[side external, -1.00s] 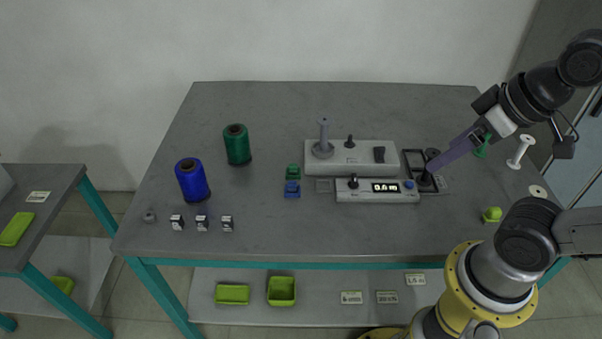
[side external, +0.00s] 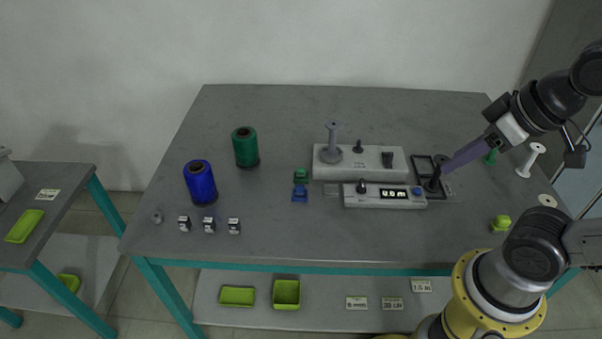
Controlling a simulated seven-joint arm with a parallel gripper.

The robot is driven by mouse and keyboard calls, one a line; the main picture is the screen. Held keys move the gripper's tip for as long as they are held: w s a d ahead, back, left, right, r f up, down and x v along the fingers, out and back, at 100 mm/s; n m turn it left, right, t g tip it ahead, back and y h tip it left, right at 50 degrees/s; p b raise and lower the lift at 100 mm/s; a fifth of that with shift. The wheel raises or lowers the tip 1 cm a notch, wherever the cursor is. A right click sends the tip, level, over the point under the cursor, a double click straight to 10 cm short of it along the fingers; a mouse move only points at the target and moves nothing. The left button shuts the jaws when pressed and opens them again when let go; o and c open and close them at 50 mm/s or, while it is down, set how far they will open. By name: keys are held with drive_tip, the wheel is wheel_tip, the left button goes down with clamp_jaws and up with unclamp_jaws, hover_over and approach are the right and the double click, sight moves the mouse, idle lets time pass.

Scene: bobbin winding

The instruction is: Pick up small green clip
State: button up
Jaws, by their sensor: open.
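A small dark green clip (side external: 300,176) lies on the grey table (side external: 300,235), left of the grey winding machine. A small blue clip (side external: 299,195) lies just in front of it. My gripper (side external: 445,169), with long purple fingers, reaches down from the right over the black frame at the machine's right end. It is well to the right of the green clip and apart from it. I see nothing held in it; the fingertips overlap dark parts there, so whether they touch anything is unclear.
The winding machine (side external: 385,161) with an upright grey spindle stands between clip and gripper; its display unit (side external: 360,201) is in front. Green (side external: 245,147) and blue (side external: 200,182) thread spools stand left. A lime green object (side external: 500,223) and white bobbin (side external: 531,160) are right. The front middle is clear.

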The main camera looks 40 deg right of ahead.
drive_tip(key=w+r+m, duration=0.5)
drive_tip(key=w+r, duration=0.4)
drive_tip(key=w, duration=0.1)
drive_tip(key=m+g, duration=0.4)
hover_over(301, 169)
wheel_tip(301, 169, down, 14)
drive_tip(key=shift+g, duration=0.8)
drive_tip(key=f, duration=1.3)
drive_tip(key=shift+w+f, duration=0.1)
drive_tip(key=shift+w, duration=0.1)
drive_tip(key=shift+s+f, duration=0.15)
drive_tip(key=shift+f, duration=2.9)
